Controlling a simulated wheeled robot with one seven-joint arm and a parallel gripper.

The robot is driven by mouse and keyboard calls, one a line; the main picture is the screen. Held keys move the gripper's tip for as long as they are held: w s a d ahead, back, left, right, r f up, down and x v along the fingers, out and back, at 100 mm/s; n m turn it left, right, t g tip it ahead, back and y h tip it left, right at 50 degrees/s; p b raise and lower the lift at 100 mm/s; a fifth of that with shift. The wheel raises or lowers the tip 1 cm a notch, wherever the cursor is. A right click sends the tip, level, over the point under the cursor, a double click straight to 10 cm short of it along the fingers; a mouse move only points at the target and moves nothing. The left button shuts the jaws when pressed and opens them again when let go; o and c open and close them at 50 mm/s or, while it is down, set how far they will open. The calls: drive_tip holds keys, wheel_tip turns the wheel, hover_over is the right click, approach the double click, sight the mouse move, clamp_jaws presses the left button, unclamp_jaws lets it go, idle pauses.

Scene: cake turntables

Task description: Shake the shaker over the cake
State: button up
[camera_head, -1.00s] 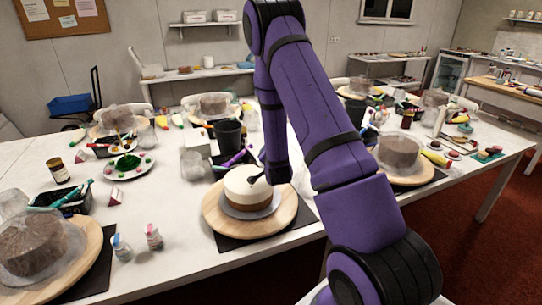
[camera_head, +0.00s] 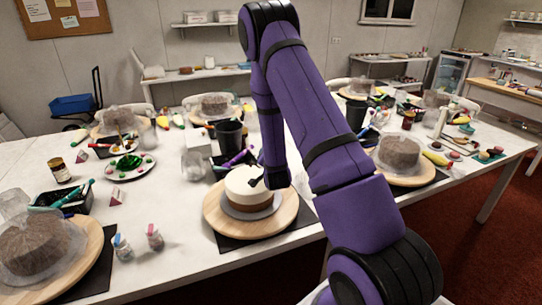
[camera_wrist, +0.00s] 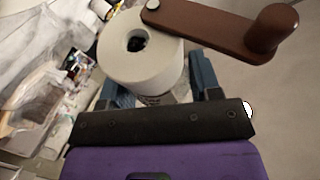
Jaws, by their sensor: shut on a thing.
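A round cake (camera_head: 245,185) with white top and brown lower side stands on a grey board on a wooden turntable (camera_head: 288,217) at the middle front of the table. In the wrist view my gripper's blue fingers (camera_wrist: 162,88) are shut on a pale round-topped thing, seemingly the shaker (camera_wrist: 160,57). It has a dark central hole and a clear lower part between the fingers. A brown crank-like handle (camera_wrist: 215,25) shows beside its top; whether they join is unclear.
A dark cup (camera_head: 230,134) and a purple tool (camera_head: 235,158) are behind the cake. Covered cakes (camera_head: 38,243) stand on other turntables. The table front between the jars and turntable is clear.

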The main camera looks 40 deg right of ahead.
drive_tip(key=shift+d+r, duration=0.45)
drive_tip(key=shift+r, duration=0.05)
drive_tip(key=shift+a+f, duration=0.45)
drive_tip(key=shift+f, duration=0.05)
drive_tip(key=shift+w+d+f+m+g+y, duration=0.15)
drive_tip(key=shift+d+m+g, duration=0.1)
drive_tip(key=shift+d, duration=0.2)
drive_tip(key=shift+w+d+m+g+y, duration=0.15)
drive_tip(key=shift+d+m, duration=0.1)
drive_tip(key=shift+d, duration=0.2)
drive_tip(key=shift+w+d+f+m+y, duration=0.2)
drive_tip(key=shift+d+f+m+y, duration=0.15)
drive_tip(key=shift+d+y, duration=0.15)
